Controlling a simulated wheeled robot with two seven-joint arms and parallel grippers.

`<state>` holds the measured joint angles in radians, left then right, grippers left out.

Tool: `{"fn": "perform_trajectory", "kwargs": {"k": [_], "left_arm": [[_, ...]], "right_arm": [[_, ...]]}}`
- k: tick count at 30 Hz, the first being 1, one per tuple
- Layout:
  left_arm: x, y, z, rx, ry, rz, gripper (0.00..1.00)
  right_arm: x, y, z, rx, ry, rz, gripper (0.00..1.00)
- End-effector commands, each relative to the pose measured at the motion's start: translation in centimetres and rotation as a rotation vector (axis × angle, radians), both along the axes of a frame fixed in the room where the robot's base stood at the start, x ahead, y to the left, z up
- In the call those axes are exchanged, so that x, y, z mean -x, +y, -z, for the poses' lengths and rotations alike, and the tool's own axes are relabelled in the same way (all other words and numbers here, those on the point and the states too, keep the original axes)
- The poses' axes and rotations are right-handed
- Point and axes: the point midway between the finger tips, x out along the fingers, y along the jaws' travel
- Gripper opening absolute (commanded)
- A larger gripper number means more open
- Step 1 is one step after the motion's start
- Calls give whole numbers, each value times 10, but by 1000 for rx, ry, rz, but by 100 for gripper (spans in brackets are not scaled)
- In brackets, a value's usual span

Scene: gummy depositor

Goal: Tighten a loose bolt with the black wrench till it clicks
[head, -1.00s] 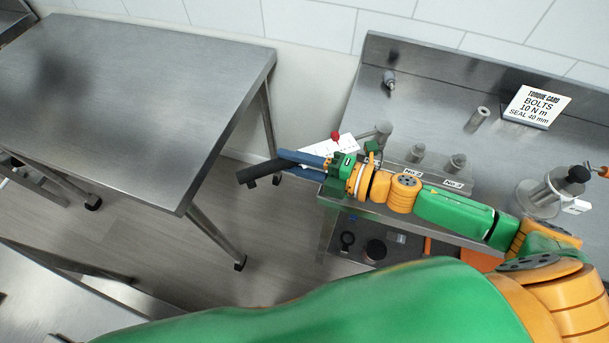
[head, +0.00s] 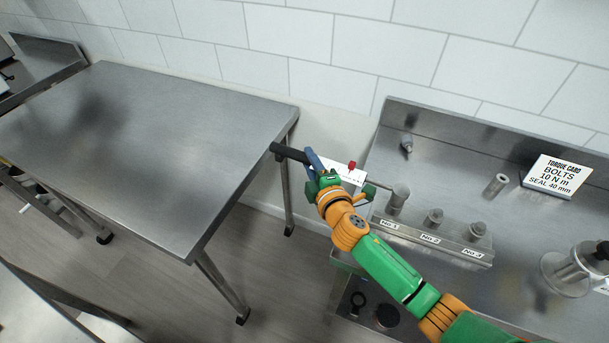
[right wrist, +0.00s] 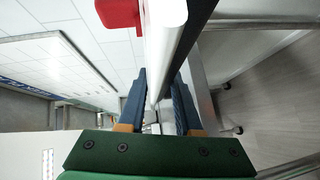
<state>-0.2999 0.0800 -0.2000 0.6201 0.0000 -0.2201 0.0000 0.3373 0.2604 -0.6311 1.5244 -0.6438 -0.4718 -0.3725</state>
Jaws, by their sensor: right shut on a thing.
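My right gripper (head: 314,163) is shut on the black wrench (head: 288,152), whose dark handle end sticks out to the left. The grey shaft runs right from behind the gripper to the head, which appears to sit over the bolt by the No.1 label (head: 389,225). The bolt there is hidden. The No.2 bolt (head: 435,216) and No.3 bolt (head: 478,230) stand upright in the labelled metal block (head: 430,242). In the right wrist view the blue fingers (right wrist: 158,103) flank a dark bar. My left gripper is not in view.
A white card with a red piece (head: 351,166) lies behind the gripper. A torque card (head: 558,182), a metal cylinder (head: 497,185), a small grey part (head: 407,143) and a canister (head: 568,275) stand on the bench. A bare steel table (head: 150,150) is at left, with a gap between.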

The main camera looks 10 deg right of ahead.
Motion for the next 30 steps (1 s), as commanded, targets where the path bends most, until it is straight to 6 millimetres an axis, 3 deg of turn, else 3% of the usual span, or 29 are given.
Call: {"fn": "perform_trajectory", "kwargs": {"k": [13, 30], "left_arm": [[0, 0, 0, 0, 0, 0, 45], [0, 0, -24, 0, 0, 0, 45]], "right_arm": [[-52, -46, 0, -1, 1, 331, 0], [-52, -47, -26, 1, -2, 331, 0]]}}
